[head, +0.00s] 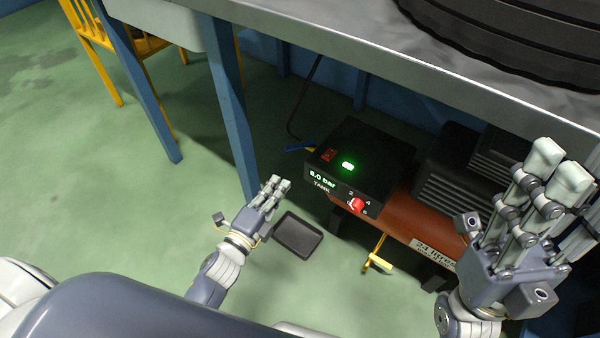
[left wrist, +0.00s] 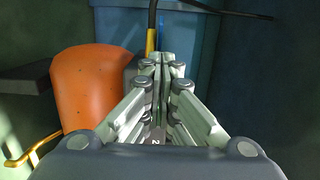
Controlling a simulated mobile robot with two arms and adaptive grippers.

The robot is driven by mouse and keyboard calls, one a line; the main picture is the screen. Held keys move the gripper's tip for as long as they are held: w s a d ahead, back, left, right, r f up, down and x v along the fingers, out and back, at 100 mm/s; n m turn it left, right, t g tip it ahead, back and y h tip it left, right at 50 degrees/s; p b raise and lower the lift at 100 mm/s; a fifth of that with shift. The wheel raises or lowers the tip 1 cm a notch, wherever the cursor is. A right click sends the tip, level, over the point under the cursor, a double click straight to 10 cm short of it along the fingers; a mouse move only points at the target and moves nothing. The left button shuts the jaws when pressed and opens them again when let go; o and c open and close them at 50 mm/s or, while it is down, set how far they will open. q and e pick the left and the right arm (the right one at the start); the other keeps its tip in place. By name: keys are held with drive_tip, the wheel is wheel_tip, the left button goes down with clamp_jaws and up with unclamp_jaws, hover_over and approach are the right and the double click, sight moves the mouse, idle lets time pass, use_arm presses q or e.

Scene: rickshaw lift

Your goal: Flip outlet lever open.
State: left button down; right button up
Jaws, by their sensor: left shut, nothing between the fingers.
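The air tank (head: 400,222) is a red-brown cylinder under the bench with a black control box (head: 352,165) on top. A small blue lever (head: 298,146) beside a bit of yellow shows at the box's far left, by a black hose. In the left wrist view a blue strip (left wrist: 188,36) and a yellow fitting (left wrist: 151,42) show beyond my fingertips, beside the orange tank end (left wrist: 97,90). My left gripper (head: 279,184) is shut and empty, in front of the box and short of the blue lever. My right gripper (head: 558,168) is raised at the right; its jaw opening is unclear.
A blue bench leg (head: 232,110) stands close left of my left gripper, with the bench edge (head: 400,65) overhead. A dark tray (head: 298,235) lies on the floor. A yellow pipe (head: 377,258) hangs under the tank.

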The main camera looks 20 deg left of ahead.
use_arm(q)
drive_tip(key=b, duration=0.2)
approach(304, 147)
drive_tip(key=a+x, duration=0.1)
drive_tip(key=x, duration=0.2)
drive_tip(key=shift+w+d, duration=0.7)
drive_tip(key=shift+d, duration=0.05)
drive_tip(key=shift+a+h, duration=0.2)
drive_tip(key=shift+h, duration=0.1)
drive_tip(key=shift+m, duration=0.3)
drive_tip(key=shift+w+a+h, duration=0.1)
drive_tip(key=shift+h, duration=0.2)
